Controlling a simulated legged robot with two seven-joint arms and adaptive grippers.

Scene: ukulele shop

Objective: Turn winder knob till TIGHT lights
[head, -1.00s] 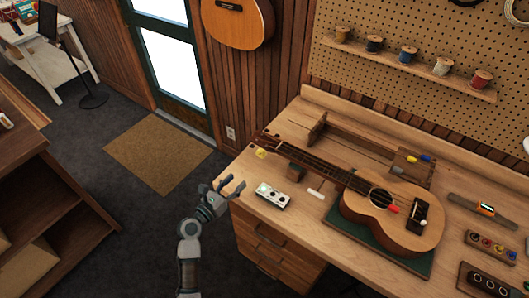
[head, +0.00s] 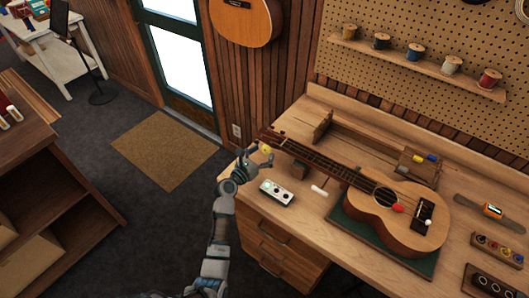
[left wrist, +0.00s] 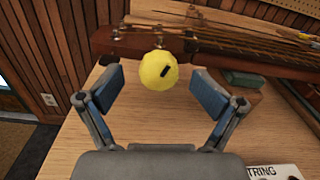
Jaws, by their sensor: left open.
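The yellow winder knob (head: 266,150) is at the headstock end of the ukulele (head: 392,215). In the head view the left gripper (head: 260,158) is beside the headstock. A pale box with round dark spots (head: 276,192) lies on the bench in front; I cannot read which light is lit. Its "STRING" label (left wrist: 272,172) shows at the wrist view's lower right. My right gripper is not in view.
The ukulele lies on a green mat (head: 352,232) on the wooden workbench (head: 300,225). Spools line a shelf (head: 420,68) behind.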

